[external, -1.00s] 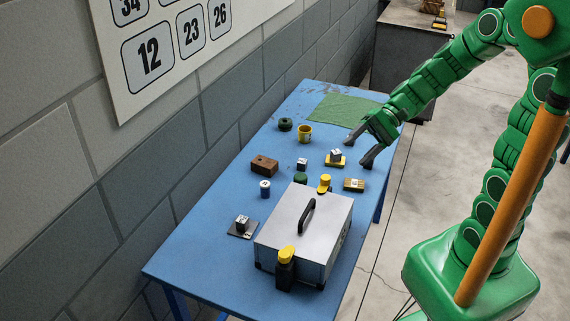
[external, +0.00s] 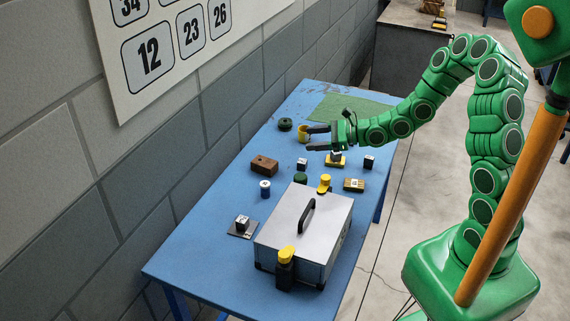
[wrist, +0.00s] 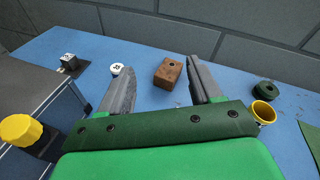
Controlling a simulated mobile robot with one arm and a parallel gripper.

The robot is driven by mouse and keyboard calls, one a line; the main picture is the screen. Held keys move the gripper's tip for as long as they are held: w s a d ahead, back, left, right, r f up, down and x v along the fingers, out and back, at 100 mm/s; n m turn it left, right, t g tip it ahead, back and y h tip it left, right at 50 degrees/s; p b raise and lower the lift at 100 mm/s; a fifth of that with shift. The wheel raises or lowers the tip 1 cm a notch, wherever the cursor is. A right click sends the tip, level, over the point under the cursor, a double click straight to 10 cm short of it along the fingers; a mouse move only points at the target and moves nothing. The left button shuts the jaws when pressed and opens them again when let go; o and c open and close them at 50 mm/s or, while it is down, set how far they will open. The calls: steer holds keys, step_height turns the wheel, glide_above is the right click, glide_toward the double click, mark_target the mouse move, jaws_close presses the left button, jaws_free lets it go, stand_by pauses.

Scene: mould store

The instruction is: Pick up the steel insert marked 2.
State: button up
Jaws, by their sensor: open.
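Several small steel cubes with pale tops stand on the blue table. One bare cube (external: 302,164) is near the middle. Another bare cube (external: 369,162) is by the right edge. A third (external: 335,157) sits on a yellow pad, partly behind my gripper. One more (external: 242,223) sits on a dark plate at the front left, and shows in the wrist view (wrist: 68,59). I cannot read any marking well enough to tell which is 2. My gripper (external: 311,139) is open and empty, above the table beside the yellow cup (external: 303,135).
A grey case (external: 290,220) with a black handle fills the table's front. A brown block (external: 264,165) shows between my fingers in the wrist view (wrist: 167,74). A wall borders the left.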

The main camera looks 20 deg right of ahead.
mark_target(301, 161)
steer(key=w+d+f+m+h, duration=0.1)
steer(key=f, duration=0.2)
steer(key=w+d+f+m+h, duration=0.1)
steer(key=f+m, duration=0.1)
steer(key=f, duration=0.2)
steer(key=w+d+f+m+t+h, duration=0.1)
steer(key=d+f+m, duration=0.1)
steer(key=f, duration=0.2)
steer(key=shift+f+h, duration=0.15)
steer(key=shift+h, duration=0.15)
steer(key=shift+x, duration=3.9)
steer(key=shift+c, duration=0.3)
jaws_close()
